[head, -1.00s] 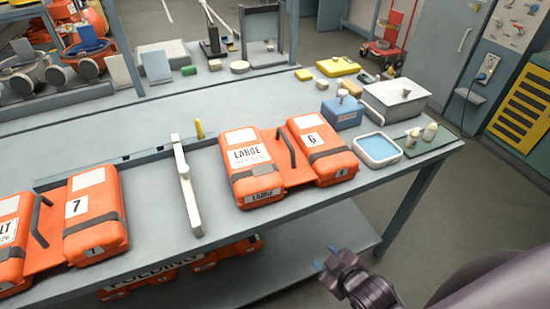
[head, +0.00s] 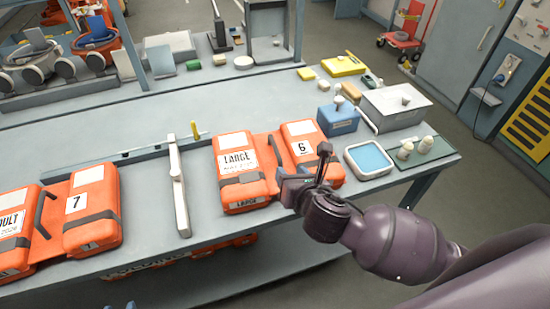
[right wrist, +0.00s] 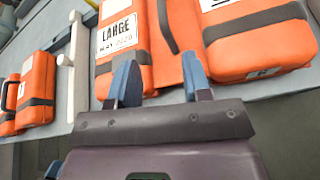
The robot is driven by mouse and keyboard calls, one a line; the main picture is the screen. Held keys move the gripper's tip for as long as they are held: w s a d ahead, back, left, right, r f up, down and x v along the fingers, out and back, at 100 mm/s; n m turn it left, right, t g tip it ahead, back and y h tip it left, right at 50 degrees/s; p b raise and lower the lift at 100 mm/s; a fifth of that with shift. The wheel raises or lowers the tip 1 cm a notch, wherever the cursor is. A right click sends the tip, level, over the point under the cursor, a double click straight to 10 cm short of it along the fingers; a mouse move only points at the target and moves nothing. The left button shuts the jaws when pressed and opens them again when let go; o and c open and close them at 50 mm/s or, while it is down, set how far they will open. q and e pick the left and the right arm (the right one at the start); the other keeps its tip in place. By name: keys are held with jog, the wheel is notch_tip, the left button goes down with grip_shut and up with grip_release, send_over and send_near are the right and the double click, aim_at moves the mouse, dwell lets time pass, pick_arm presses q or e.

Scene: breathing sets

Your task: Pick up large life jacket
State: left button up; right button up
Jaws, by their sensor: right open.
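The large life jacket is an orange pack with two blocks, one labelled LARGE (head: 234,143) and one marked 6, joined by an orange middle part. It lies flat on the grey bench in the head view. It also fills the upper part of the right wrist view (right wrist: 143,57), where its dark handle strap shows beyond the fingers. My right gripper (head: 287,182) is at the jacket's front edge and partly hides the number 6 block. Its blue fingers (right wrist: 160,85) are apart with nothing held between them. A small blue tip at the head view's bottom edge may be my left gripper (head: 130,305).
A blue-topped tray (head: 368,159), blue box (head: 337,120) and grey lidded box (head: 400,108) stand right of the large jacket.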

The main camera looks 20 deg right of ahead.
aim_at(279, 154)
jog(key=shift+n, duration=0.4)
jog(key=x, duration=0.5)
jog(key=shift+w+d+r, duration=0.1)
jog(key=shift+w+r, duration=0.05)
jog(key=shift+w, duration=0.15)
jog(key=shift+d+b+x, duration=0.15)
jog(key=shift+b+x, duration=0.05)
jog(key=shift+x, duration=1.15)
jog(key=shift+d+b+x, duration=0.15)
jog(key=shift+b+x, duration=0.05)
jog(key=shift+x, duration=1.2)
jog(key=shift+r, duration=0.2)
grip_shut()
